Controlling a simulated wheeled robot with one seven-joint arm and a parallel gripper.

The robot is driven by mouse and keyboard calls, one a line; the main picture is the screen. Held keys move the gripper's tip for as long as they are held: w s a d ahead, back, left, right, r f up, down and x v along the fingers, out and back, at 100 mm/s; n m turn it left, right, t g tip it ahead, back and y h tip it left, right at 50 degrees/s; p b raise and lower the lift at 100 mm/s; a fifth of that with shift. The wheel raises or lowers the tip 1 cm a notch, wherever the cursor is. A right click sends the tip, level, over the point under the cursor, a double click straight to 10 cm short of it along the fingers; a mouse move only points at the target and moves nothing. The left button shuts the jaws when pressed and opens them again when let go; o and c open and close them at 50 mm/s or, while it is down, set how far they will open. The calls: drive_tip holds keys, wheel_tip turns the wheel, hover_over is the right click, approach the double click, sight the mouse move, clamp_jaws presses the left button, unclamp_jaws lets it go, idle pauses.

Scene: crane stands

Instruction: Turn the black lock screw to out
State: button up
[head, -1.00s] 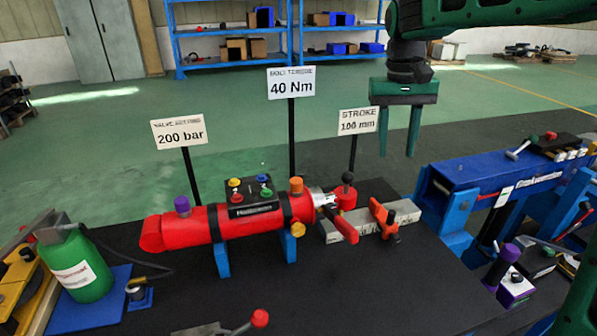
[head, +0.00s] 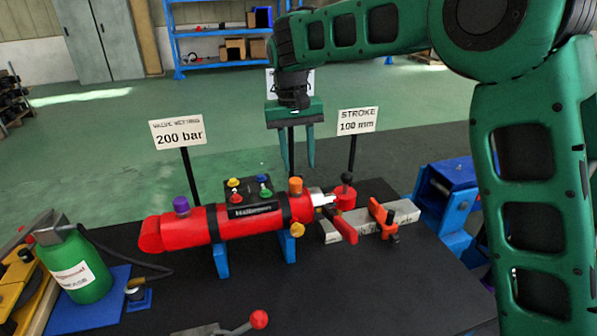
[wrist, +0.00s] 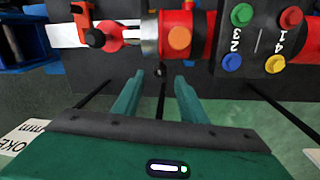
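A black round knob (head: 347,178) stands upright on a red block (head: 344,196) at the right end of the red cylinder (head: 160,231). It appears to be the black lock screw, but no marking on it is readable. It also seems to show at the upper left of the wrist view (wrist: 95,37). My gripper (head: 298,168) hangs fingers down behind the cylinder, above and left of the knob, with clear air between them. Its fingers (wrist: 161,82) are apart and empty. A small dark round thing (wrist: 161,72) shows between the fingertips in the wrist view; I cannot tell what it is.
Sign posts stand behind the cylinder, reading 200 bar (head: 178,132) and STROKE 100 mm (head: 357,121); my gripper covers a third. An orange clamp (head: 381,214) sits right of the knob. A green bottle (head: 76,268) stands at left. The front bench is mostly clear.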

drive_tip(key=shift+d+f, duration=0.15)
drive_tip(key=shift+f, duration=1.8)
drive_tip(key=shift+c, duration=0.3)
clamp_jaws()
drive_tip(key=shift+a, duration=0.2)
drive_tip(key=shift+d, duration=0.15)
